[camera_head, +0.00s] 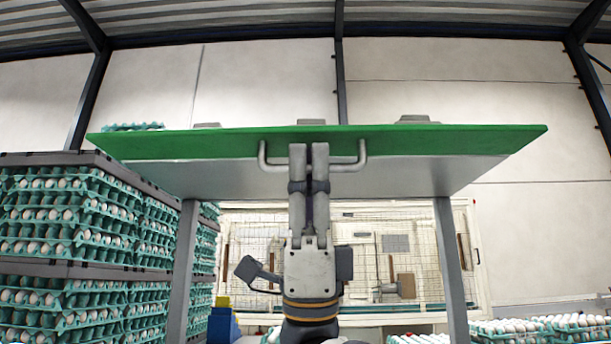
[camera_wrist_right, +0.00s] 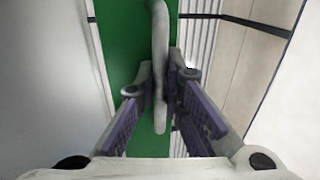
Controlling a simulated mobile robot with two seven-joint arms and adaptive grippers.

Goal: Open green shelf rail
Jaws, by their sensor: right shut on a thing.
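The green shelf rail (camera_head: 420,142) spans the upper middle of the head view as a wide green panel, tilted so that its grey underside shows below. A light grey bar handle (camera_head: 347,167) is fixed to its front. My right gripper (camera_head: 309,150) reaches up from below and is shut on the middle of the handle. In the right wrist view the handle (camera_wrist_right: 159,60) runs between the two purple-padded fingers of the gripper (camera_wrist_right: 160,95), with the green panel (camera_wrist_right: 125,45) behind it. My left gripper is not in view.
Stacked egg trays (camera_head: 70,215) stand close on the left. More eggs in trays (camera_head: 570,325) sit low at the right. Grey posts (camera_head: 452,265) stand below the panel on both sides. A wire-fronted cage (camera_head: 400,250) is behind.

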